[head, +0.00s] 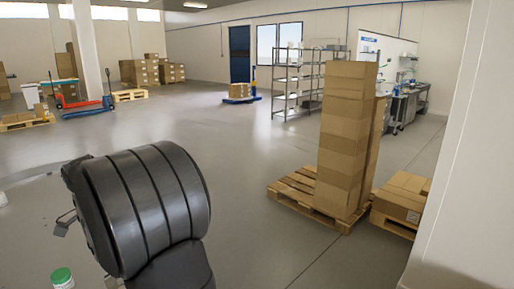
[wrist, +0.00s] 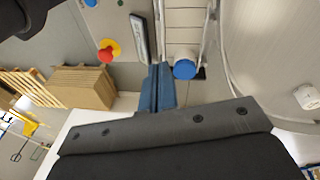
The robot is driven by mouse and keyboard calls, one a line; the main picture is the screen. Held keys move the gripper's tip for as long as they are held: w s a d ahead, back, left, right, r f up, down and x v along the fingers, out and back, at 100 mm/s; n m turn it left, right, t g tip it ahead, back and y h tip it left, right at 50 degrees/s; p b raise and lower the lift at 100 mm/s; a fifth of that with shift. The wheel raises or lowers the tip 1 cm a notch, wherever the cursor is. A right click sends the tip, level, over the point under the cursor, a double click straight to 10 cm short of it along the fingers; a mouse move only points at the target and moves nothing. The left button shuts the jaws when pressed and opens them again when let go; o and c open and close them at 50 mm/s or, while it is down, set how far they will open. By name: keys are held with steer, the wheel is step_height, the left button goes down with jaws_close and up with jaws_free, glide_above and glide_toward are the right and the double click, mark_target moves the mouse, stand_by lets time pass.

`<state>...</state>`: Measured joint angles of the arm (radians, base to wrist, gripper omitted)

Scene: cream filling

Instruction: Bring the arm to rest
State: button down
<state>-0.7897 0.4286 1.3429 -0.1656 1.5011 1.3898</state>
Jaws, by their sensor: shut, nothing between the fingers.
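My gripper (wrist: 159,72) shows in the wrist view as two blue fingers pressed together, pointing up the picture from a dark bracket. Nothing is between them. In the head view a large dark grey ribbed link of my arm fills the lower left, and the fingers cannot be made out there. A white container with a green lid (head: 62,276) stands at the bottom left of the head view, partly cut off by the frame edge.
The wrist view shows a railed track with a blue round cap (wrist: 185,69), a red button on yellow (wrist: 107,51), and a large pale curved surface (wrist: 272,55). Stacked cartons (head: 343,135) stand on a pallet (head: 290,192) at right. Open floor (head: 200,125) lies beyond my arm.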

steer(key=w+d+r+m+y, duration=0.2)
steer(key=w+d+r, duration=0.25)
steer(key=w, duration=0.55)
steer(key=f, duration=1)
steer(key=shift+d, duration=0.25)
step_height(320, 180, up, 10)
steer(key=s+a+f+n+h, duration=0.1)
steer(key=s+a+f, duration=0.3)
steer(key=s, duration=0.4)
steer(key=shift+s+a+n+h, duration=0.3)
steer(key=shift+s, duration=0.05)
